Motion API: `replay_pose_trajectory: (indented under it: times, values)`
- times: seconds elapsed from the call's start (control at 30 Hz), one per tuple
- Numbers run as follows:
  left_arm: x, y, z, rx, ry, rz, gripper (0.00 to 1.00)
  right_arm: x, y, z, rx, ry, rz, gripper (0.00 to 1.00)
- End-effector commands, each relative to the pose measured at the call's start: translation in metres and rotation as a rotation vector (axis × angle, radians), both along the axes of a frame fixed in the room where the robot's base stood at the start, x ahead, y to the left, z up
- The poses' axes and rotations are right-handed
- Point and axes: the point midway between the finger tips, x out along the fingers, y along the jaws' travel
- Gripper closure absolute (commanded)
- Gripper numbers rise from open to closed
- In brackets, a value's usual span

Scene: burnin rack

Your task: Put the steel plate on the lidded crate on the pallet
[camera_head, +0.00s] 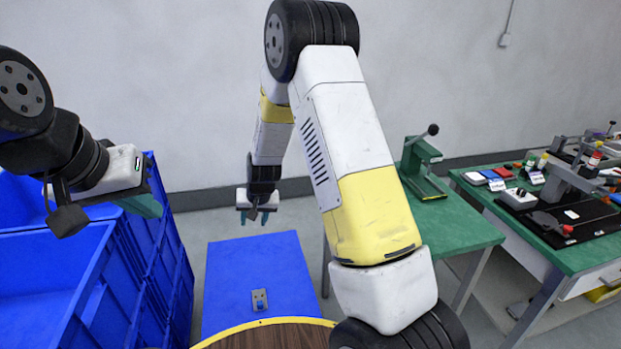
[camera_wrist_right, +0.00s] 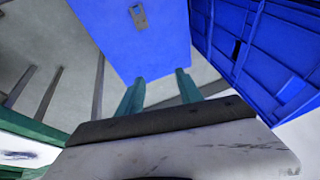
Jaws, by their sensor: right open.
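The steel plate (camera_head: 259,300) is a small grey piece with a blue spot. It lies on the flat blue lid of the lidded crate (camera_head: 245,262), near the lid's near edge. The plate also shows at the top of the right wrist view (camera_wrist_right: 138,15), on the blue lid (camera_wrist_right: 150,52). My right gripper (camera_head: 254,217) is open and empty, fingers pointing down, by the lid's far end and apart from the plate. My left gripper (camera_head: 150,205) is at the far left by the blue crates, its fingers partly hidden. The pallet cannot be made out.
Tall open blue crates (camera_head: 60,270) stand stacked to the left of the lid. A green table with a lever press (camera_head: 422,168) is to the right. Beyond it a green workbench (camera_head: 575,255) carries tools and small coloured parts. Bare floor lies around the lidded crate's far end.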

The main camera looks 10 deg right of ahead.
Motion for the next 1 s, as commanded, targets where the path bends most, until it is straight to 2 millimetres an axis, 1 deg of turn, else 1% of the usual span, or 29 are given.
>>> replay_pose_trajectory:
  times: [0.03,0.07,0.1,0.17,0.2,0.27,0.3,0.37,0.4,0.47,0.5,0.57,0.6,0.63,0.7,0.8,0.9,1.0]
  values:
    - [0.0,0.0,0.0,0.0,0.0,0.0,1.0,-0.005,-0.008,0.034,0.018,-0.015,-0.001,0.57]
    - [0.0,0.0,0.0,0.0,0.0,0.0,1.0,-0.01,-0.012,0.051,0.026,-0.019,0.002,0.57]
    - [0.0,0.0,0.0,0.0,0.0,0.0,1.0,-0.018,-0.018,0.073,0.035,-0.023,0.007,0.57]
    - [0.0,0.0,0.0,0.0,0.0,0.0,1.0,-0.031,-0.027,0.104,0.047,-0.032,0.014,0.57]
    - [0.0,0.0,0.0,0.0,0.0,0.0,1.0,-0.041,-0.034,0.124,0.054,-0.038,0.02,0.57]
    - [0.0,0.0,0.0,0.0,0.0,0.0,1.0,-0.058,-0.044,0.152,0.061,-0.048,0.03,0.57]
    - [0.0,0.0,0.0,0.0,0.0,0.0,1.0,-0.071,-0.05,0.169,0.065,-0.055,0.036,0.57]
    - [0.0,0.0,0.0,0.0,0.0,0.0,1.0,-0.09,-0.06,0.193,0.068,-0.067,0.045,0.57]
    - [0.0,0.0,0.0,0.0,0.0,0.0,1.0,-0.105,-0.066,0.208,0.067,-0.075,0.052,0.57]
    - [0.0,0.0,0.0,0.0,0.0,0.0,1.0,-0.127,-0.076,0.227,0.065,-0.088,0.062,0.57]
    - [0.0,0.0,0.0,0.0,0.0,0.0,1.0,-0.143,-0.082,0.239,0.062,-0.096,0.068,0.57]
    - [0.0,0.0,0.0,0.0,0.0,0.0,1.0,-0.167,-0.091,0.254,0.055,-0.109,0.076,0.57]
    - [0.0,0.0,0.0,0.0,0.0,0.0,1.0,-0.184,-0.097,0.263,0.049,-0.118,0.081,0.57]
    - [0.0,0.0,0.0,0.0,0.0,0.0,1.0,-0.196,-0.101,0.269,0.044,-0.125,0.085,0.57]
    - [0.0,0.0,0.0,0.0,0.0,0.0,1.0,-0.223,-0.11,0.279,0.029,-0.138,0.093,0.57]
    - [0.0,0.0,0.0,0.0,0.0,0.0,1.0,-0.257,-0.12,0.286,0.007,-0.154,0.099,0.57]
    - [0.0,0.0,0.0,0.0,0.0,0.0,1.0,-0.28,-0.126,0.288,-0.01,-0.163,0.102,0.57]
    - [0.0,0.0,0.0,0.0,0.0,0.0,1.0,-0.293,-0.129,0.289,-0.022,-0.168,0.104,0.57]
